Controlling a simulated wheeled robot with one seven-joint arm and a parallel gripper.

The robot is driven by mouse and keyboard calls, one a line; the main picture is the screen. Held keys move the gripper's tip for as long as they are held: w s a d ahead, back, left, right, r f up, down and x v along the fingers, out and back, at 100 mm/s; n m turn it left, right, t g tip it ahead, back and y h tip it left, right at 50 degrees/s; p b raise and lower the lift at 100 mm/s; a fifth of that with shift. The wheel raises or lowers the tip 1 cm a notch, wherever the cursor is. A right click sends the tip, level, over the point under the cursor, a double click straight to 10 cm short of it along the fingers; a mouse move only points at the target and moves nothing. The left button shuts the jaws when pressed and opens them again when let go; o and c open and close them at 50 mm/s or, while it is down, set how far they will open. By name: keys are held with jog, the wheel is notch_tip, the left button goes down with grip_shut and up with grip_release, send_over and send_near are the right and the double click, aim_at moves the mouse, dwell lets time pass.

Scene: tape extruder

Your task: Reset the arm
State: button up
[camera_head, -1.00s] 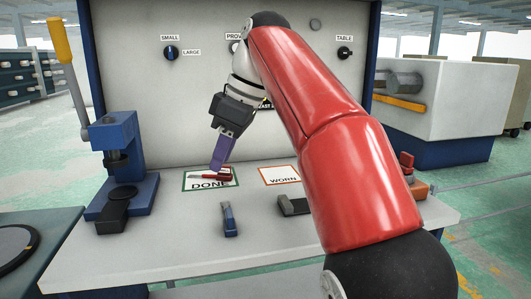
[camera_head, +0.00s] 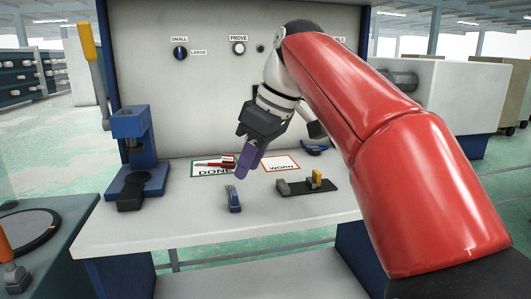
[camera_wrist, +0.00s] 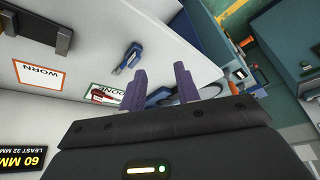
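My gripper (camera_head: 246,165) hangs over the bench, in front of the gap between the DONE and WORN mats. In the wrist view its purple fingers (camera_wrist: 160,88) are spread apart with nothing seen between them. A red-handled tool (camera_head: 215,163) lies on the green-edged DONE mat (camera_head: 196,173); it also shows in the wrist view (camera_wrist: 105,96). The orange-edged WORN mat (camera_head: 281,164) looks empty. My red arm reaches in from the right and hides part of the bench.
A blue clip-like tool (camera_head: 234,199) lies near the bench front. A dark fixture with a yellow block (camera_head: 316,180) stands right of it. A blue lever press (camera_head: 135,150) stands at the left. The panel with knobs (camera_head: 215,90) rises behind. Bare bench lies at front left.

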jog(key=s+d+f+m+t+h, duration=0.2)
jog(key=s+d+f+m, duration=0.4)
jog(key=s+d+f, duration=0.3)
jog(key=s+d+f+m+t+h, duration=0.2)
jog(key=s+d+f+m, duration=0.5)
jog(key=f, duration=0.8)
jog(key=s+d, duration=0.2)
jog(key=shift+s+f, duration=0.15)
jog(key=shift+s, duration=0.15)
